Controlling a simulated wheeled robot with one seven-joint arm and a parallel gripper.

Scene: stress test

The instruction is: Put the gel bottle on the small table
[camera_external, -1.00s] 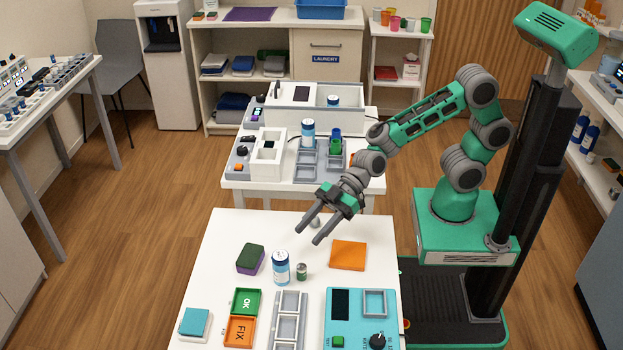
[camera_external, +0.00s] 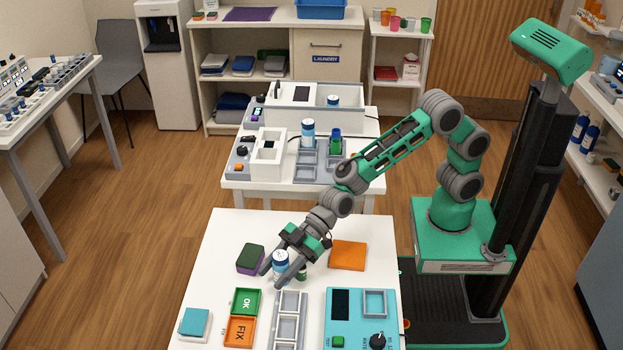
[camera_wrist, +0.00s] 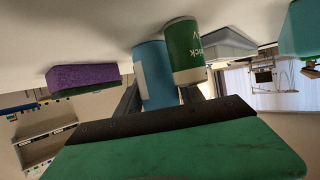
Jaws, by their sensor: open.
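Another white-and-blue bottle (camera_external: 308,133) and a green-and-blue bottle (camera_external: 336,145) stand in grey holders on the table behind.
A green-and-purple sponge (camera_external: 250,258) lies left of the bottle and an orange pad (camera_external: 348,254) to the right. Green OK (camera_external: 245,301) and orange FIX (camera_external: 240,331) trays, a grey rack (camera_external: 290,320) and a teal panel (camera_external: 361,325) fill the front. The table's back left is clear.

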